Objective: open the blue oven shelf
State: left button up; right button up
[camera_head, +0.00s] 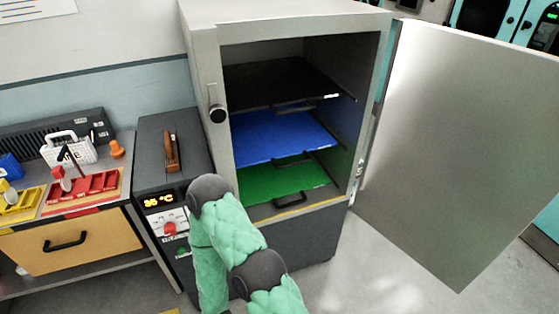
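The oven cabinet (365,35) stands open in the middle of the head view, with three shelves inside. The blue shelf (265,137) is the middle one and sits inside the cabinet. A dark handle (292,158) shows at its front edge. The black shelf (275,82) is above it and the green shelf (265,184) is below it. One of my arms, in a green padded sleeve, rises from the bottom edge in front of the cabinet's lower left. It bends back down, and its gripper is out of the picture. Neither gripper shows.
The cabinet door (460,150) is swung wide open to the right. A grey control box (165,205) reading 35 °C stands left of the cabinet. Further left, a workbench (75,245) holds red and yellow trays and a white basket. The floor below the door is clear.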

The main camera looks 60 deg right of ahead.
aim_at(257, 137)
jog(key=z, duration=1.75)
jog(key=i+z, duration=0.15)
jog(key=k+j, duration=0.05)
